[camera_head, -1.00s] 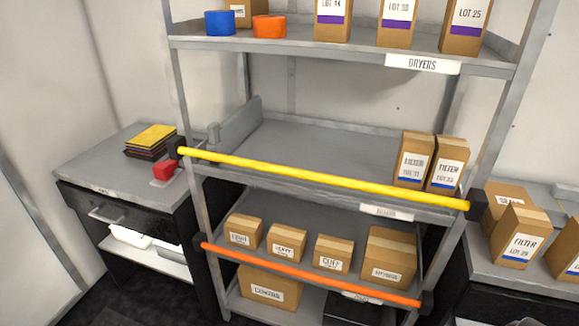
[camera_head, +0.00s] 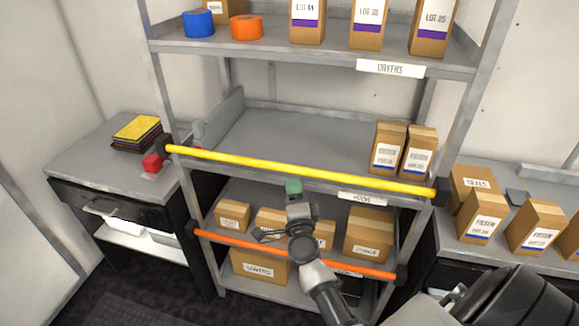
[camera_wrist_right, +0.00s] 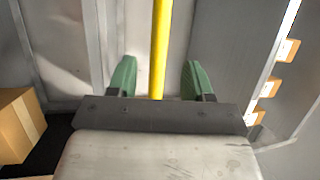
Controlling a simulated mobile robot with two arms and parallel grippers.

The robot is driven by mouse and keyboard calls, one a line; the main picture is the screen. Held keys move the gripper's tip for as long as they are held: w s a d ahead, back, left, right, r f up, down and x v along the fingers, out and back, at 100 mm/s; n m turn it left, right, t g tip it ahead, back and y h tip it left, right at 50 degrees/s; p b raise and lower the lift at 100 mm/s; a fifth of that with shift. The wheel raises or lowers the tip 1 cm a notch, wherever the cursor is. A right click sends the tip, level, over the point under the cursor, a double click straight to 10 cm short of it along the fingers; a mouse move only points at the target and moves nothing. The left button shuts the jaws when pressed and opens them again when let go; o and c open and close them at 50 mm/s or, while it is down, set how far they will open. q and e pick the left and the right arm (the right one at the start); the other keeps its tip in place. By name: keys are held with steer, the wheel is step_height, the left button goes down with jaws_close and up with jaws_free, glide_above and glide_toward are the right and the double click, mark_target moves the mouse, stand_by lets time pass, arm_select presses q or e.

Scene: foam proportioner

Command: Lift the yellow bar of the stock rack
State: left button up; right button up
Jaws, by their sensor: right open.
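The yellow bar (camera_head: 300,170) runs across the front of the stock rack (camera_head: 458,100) at the middle shelf, sloping slightly down to the right. In the right wrist view the yellow bar (camera_wrist_right: 160,45) shows between the two green fingers, running up the picture. My right gripper (camera_head: 293,187) is in front of the rack, its green tip just below the bar in the head view. In the right wrist view my right gripper (camera_wrist_right: 157,78) is open with nothing clamped. I cannot tell whether it touches the bar. My left gripper is not in view.
An orange bar (camera_head: 350,265) crosses the shelf below, partly behind my right arm. Two filter boxes (camera_head: 404,150) stand behind the yellow bar at right. A red block (camera_head: 152,163) is near its left end, on the side cabinet (camera_head: 75,160). The middle shelf's left part is clear.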

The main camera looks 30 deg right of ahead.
mark_target(290, 172)
steer(key=x, duration=0.8)
steer(key=shift+a+f, duration=0.1)
steer(key=shift+c, duration=0.3)
jaws_close()
